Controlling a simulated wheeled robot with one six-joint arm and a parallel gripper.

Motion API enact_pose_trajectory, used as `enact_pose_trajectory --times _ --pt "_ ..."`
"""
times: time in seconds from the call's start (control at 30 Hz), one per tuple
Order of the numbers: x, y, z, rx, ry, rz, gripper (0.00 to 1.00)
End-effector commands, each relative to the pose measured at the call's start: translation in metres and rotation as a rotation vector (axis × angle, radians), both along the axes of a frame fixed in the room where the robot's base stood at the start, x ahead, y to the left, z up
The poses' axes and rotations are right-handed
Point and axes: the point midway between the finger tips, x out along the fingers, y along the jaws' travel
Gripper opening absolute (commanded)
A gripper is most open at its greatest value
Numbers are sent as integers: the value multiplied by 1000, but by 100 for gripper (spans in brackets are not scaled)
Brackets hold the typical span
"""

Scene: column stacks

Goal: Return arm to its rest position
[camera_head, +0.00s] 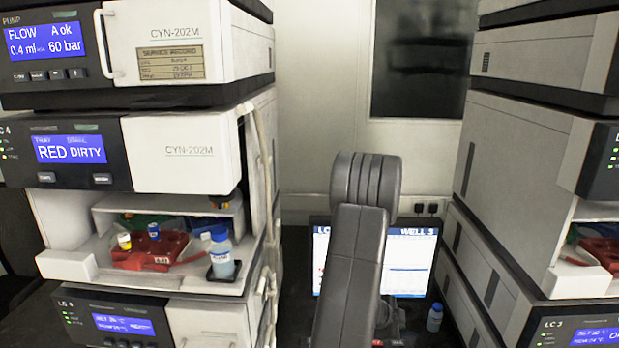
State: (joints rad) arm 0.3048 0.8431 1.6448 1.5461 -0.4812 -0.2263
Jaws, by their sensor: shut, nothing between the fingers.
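My arm (352,262) rises from the bottom edge in the middle of the head view, its dark grey links folded at a rounded joint near the top. It stands in the gap between the two instrument stacks, apart from both in the picture. My gripper does not show; it is out of frame or hidden behind the arm links. The arm covers the middle of a lit monitor (410,262) behind it.
The left stack (200,153) has an open bay with a red tray (150,250), small vials and a blue-capped bottle (221,254). The right stack (520,150) has a similar bay at the edge. Another blue-capped bottle (434,318) stands right of my arm. A pale wall closes the back.

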Motion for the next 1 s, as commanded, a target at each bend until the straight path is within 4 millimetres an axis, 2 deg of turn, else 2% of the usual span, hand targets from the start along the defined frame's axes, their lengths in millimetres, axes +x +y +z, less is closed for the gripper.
enact_pose_trajectory --times 0.03,0.4,1.0 --pt "0 0 12 0 1 1 0" --pt "0 0 42 0 0 0 0" --pt "0 0 40 0 0 0 0"
